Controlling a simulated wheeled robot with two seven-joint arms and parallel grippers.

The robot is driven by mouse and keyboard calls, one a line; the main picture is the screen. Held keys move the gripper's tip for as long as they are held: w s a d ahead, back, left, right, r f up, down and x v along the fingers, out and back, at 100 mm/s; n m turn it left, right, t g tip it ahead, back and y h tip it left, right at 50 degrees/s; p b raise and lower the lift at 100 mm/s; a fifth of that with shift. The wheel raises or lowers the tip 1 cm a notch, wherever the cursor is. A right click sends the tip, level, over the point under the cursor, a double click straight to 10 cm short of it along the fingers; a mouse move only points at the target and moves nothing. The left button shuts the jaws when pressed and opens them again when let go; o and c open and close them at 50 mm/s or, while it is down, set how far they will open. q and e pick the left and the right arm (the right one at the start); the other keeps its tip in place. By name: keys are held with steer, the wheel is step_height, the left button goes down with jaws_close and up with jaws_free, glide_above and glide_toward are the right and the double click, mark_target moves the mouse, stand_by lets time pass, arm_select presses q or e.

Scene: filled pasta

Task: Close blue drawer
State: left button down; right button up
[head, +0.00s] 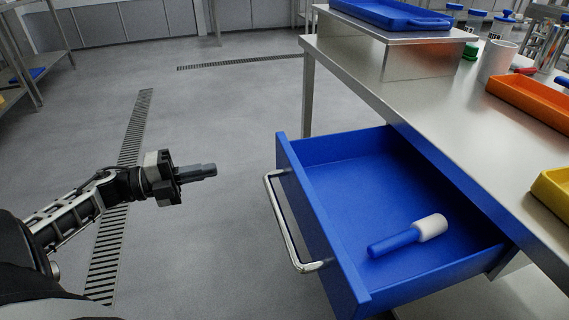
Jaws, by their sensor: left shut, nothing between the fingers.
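The blue drawer (314,233) stands pulled well out from under the steel table at the right of the head view. Its metal bar handle (282,226) is on the front panel, facing left. A tool with a blue handle and white head (408,236) lies inside the drawer. My left gripper (214,170) is in the air to the left of the drawer, apart from the handle. Its fingers are together, empty, and point right toward the drawer front. My right gripper is not in view.
The steel table (440,122) carries a raised shelf with a blue tray (392,14), a white cup (496,61), an orange bin (534,103) and a yellow bin (553,190). Open grey floor with drain grates (133,130) lies left of the drawer.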

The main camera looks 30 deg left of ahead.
mark_target(282, 159)
arm_select(q)
steer(key=b+x, duration=0.2)
steer(key=x, duration=1.1)
steer(key=shift+d+b, duration=0.3)
steer(key=shift+b, duration=0.1)
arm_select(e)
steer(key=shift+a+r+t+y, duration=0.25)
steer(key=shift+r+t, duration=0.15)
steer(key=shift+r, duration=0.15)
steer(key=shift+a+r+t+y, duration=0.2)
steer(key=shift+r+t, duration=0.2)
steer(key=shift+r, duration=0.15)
arm_select(q)
steer(key=shift+w+d, duration=0.1)
steer(key=shift+d, duration=0.05)
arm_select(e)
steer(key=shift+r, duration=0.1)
